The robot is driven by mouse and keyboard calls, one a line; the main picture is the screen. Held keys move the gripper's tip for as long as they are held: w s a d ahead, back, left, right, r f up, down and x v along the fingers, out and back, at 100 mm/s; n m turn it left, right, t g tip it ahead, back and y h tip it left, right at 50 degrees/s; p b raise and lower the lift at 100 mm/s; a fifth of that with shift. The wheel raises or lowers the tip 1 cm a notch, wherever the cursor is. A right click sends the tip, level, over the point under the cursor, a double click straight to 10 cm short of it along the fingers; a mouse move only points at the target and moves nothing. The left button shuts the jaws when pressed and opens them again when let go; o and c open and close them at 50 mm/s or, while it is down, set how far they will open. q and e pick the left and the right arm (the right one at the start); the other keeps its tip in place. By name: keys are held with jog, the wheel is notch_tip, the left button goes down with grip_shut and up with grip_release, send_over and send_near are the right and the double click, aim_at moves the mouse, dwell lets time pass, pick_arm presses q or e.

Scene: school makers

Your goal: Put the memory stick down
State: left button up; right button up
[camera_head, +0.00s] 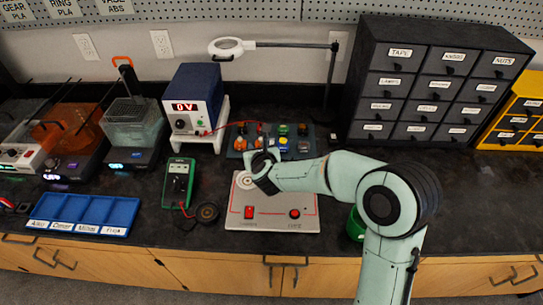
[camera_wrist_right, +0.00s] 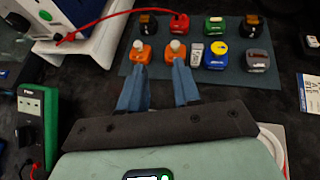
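My right gripper (camera_head: 262,157) is above the bench, at the front edge of a dark mat (camera_head: 233,153). In the right wrist view its two blue fingers (camera_wrist_right: 159,85) are apart, with nothing visible between them. A small pale grey piece with dark marks (camera_wrist_right: 194,54) lies on the mat just beyond and right of the fingertips. It may be the memory stick, but I cannot tell for sure. My left gripper is not in view.
A white panel with red switches (camera_head: 270,218) lies under my right arm. A green multimeter (camera_head: 180,183), power supply (camera_head: 194,97), blue labelled tray (camera_head: 83,213) and 3D-printer-like machines stand left. A black drawer cabinet (camera_head: 432,85) stands right.

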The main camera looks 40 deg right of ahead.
jog(key=s+m+h, duration=0.1)
jog(key=s, duration=0.1)
jog(key=s+m+h+b, duration=0.1)
jog(key=s+f+m+h, duration=0.1)
jog(key=s, duration=0.1)
jog(key=shift+s+g+b, duration=0.35)
jog(key=shift+g+b, duration=0.05)
jog(key=shift+d, duration=0.15)
send_near(272, 143)
jog(key=x, duration=0.3)
jog(key=shift+w+d+f, duration=0.15)
jog(key=shift+w, duration=0.05)
jog(key=shift+p+x, duration=0.55)
jog(key=shift+x, duration=2.2)
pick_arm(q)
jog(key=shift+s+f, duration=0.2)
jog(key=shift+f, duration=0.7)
pick_arm(e)
grip_shut()
